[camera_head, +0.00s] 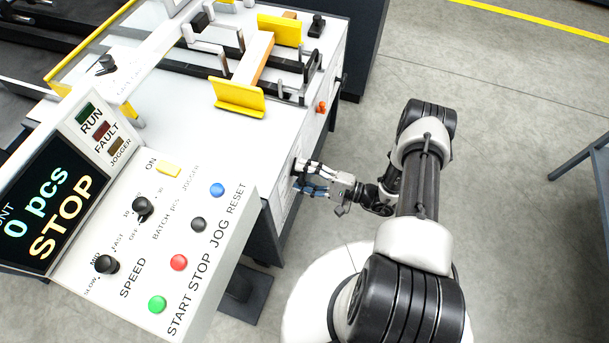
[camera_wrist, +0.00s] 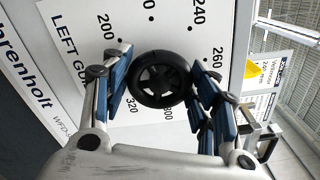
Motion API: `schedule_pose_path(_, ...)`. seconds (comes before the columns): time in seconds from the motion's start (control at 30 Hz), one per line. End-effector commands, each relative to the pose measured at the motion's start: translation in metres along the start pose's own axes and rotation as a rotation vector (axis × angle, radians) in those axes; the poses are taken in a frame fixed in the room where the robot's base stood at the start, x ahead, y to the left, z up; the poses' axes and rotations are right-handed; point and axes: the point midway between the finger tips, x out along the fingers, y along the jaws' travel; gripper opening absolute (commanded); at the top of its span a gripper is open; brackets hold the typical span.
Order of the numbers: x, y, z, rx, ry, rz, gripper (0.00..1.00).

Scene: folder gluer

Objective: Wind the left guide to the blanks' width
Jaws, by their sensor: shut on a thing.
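The black spoked handwheel (camera_wrist: 160,78) sits on a white dial plate (camera_wrist: 75,15) marked "LEFT GU…", the rest hidden, with numbers from 200 to 320 around it. My gripper (camera_wrist: 160,60) is shut on the handwheel, one blue-padded finger on each side of it. I cannot tell which is the left guide.
The control panel (camera_head: 215,245) with coloured buttons stands left of my arm; its screen (camera_head: 45,205) reads "0 pcs STOP". A small orange knob (camera_head: 321,107) sticks out from the machine side above my gripper.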

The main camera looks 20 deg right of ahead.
Motion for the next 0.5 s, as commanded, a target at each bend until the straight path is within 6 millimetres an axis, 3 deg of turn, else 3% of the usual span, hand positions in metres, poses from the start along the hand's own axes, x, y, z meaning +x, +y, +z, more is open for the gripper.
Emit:
schedule_pose_path(0.3,0.0000,0.0001,0.0001,-0.001,0.000,0.001,0.31)
schedule_pose_path(0.33,0.0000,0.0001,0.0001,-0.001,0.000,0.001,0.55)
schedule_pose_path(0.5,0.0000,0.0001,0.0000,-0.001,0.000,0.000,0.66)
